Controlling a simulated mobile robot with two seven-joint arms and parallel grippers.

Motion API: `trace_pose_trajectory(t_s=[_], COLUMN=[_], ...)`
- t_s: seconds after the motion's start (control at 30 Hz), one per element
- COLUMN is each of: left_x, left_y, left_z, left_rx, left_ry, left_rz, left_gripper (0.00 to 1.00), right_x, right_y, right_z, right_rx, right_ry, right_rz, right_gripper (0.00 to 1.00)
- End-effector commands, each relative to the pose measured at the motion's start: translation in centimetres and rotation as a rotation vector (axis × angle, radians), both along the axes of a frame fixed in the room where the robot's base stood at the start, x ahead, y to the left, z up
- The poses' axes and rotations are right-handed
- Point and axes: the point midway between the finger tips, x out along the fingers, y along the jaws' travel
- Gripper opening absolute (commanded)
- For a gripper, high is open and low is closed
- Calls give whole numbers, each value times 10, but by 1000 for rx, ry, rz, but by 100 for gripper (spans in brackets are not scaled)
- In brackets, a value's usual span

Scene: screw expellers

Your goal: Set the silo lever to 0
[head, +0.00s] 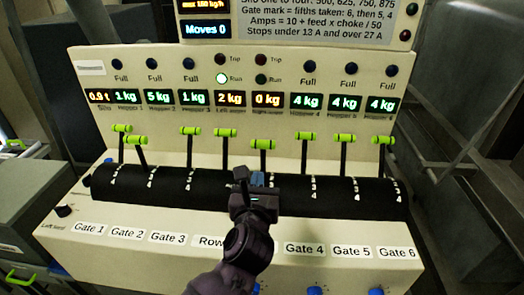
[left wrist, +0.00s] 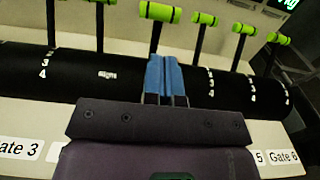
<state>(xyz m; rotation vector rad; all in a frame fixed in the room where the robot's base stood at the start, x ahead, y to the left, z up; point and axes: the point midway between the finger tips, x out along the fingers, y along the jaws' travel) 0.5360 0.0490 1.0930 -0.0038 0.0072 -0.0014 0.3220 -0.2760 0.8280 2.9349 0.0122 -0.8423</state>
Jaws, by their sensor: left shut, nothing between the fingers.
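A row of levers with lime-green grips rises from a black slotted drum (head: 160,188) on the cream console. No silo label is readable at the levers; my left arm hides the label between Row and Gate 4. The lever above that spot (head: 263,144) has its grip lower than its neighbours; its grip also shows in the left wrist view (left wrist: 160,12). My left gripper (head: 257,178) is shut and empty, its blue fingertips (left wrist: 167,75) together in front of the drum, just below this lever. I cannot tell whether they touch its stem. My right gripper is out of view.
Neighbouring levers stand close on both sides, the Row lever (head: 226,131) to the left and the Gate 4 lever (head: 305,135) to the right. Displays and lamps line the upright panel behind. Blue knobs (head: 315,291) sit along the lower front. Grey machinery flanks the console.

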Motion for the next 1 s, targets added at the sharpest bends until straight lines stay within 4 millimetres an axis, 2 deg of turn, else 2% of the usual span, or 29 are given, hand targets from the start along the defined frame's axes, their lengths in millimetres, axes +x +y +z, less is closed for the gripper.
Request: trace_pose_trajectory(t_s=[0.2,0.5,0.7,1.0], left_x=[40,88,106,110], left_y=[0,0,0,0], left_z=[1,0,0,-1], left_rx=[4,4,4,4], left_ry=[-1,-1,-1,0], left_rz=[1,1,1,1], left_gripper=[0,0,0,0], right_x=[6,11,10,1], right_y=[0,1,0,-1], right_z=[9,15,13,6], right_rx=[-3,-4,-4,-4], right_ry=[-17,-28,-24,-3], right_rz=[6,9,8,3], right_gripper=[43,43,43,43])
